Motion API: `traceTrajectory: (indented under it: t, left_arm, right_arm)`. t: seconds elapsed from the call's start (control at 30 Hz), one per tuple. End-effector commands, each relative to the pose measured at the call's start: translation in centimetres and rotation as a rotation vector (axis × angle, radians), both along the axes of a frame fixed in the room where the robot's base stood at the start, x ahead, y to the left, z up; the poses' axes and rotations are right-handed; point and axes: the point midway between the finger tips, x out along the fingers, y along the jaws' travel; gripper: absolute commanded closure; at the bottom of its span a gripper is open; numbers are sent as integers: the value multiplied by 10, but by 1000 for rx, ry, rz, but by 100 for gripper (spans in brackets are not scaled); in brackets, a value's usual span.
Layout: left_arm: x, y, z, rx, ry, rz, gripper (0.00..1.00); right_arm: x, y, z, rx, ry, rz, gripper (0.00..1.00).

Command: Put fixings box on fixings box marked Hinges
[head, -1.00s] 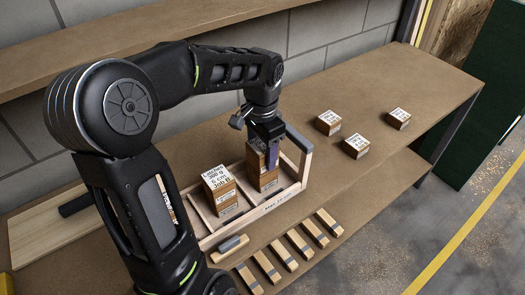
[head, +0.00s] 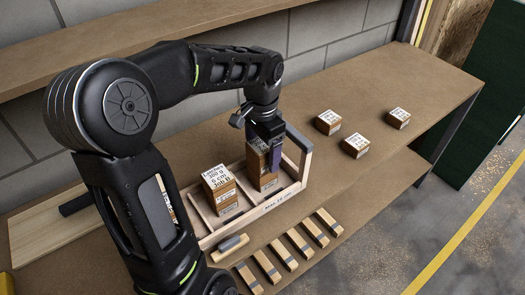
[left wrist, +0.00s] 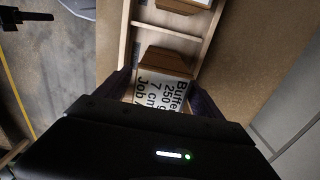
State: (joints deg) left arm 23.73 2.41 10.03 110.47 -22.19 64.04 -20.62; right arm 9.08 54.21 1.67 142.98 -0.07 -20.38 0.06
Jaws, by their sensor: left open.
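My left gripper (head: 268,152) is open at the top of a stack of wooden boxes at the right end of a shallow tray (head: 262,209). In the left wrist view, the top box (left wrist: 160,92) has a white label starting "Buffe… 250 g, 7 cm". It lies between the two spread fingers (left wrist: 160,100). A second stack (head: 219,188) in the tray has a top label that looks like "Latches 300 g 6 cm". Three small labelled boxes stand apart on the bench: one (head: 328,122), one (head: 356,145) and one (head: 398,118). I cannot read "Hinges" on any label.
The tray has low wooden walls and a grey end bar (head: 299,138). Several wooden blocks (head: 299,243) lie in a row in front of it. A board (head: 40,235) lies at the left. The bench (head: 400,85) is clear around the three boxes. A shelf (head: 130,30) hangs above.

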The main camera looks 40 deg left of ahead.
Motion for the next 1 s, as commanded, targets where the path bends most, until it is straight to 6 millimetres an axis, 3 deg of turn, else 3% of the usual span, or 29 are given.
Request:
traceTrajectory:
  t: [0.17,0.5,0.6,1.0]
  left_arm:
    - [1,0,22,2,-6,0,22]
    - [1,0,91,1,-4,-1,22]
    - [1,0,110,0,-2,-1,22]
    - [0,0,119,1,-1,0,22]
  right_arm:
    - [0,0,0,0,0,0,64]
    - [0,0,1,0,0,0,64]
    - [0,0,13,0,1,0,64]
    - [0,0,16,0,1,0,64]
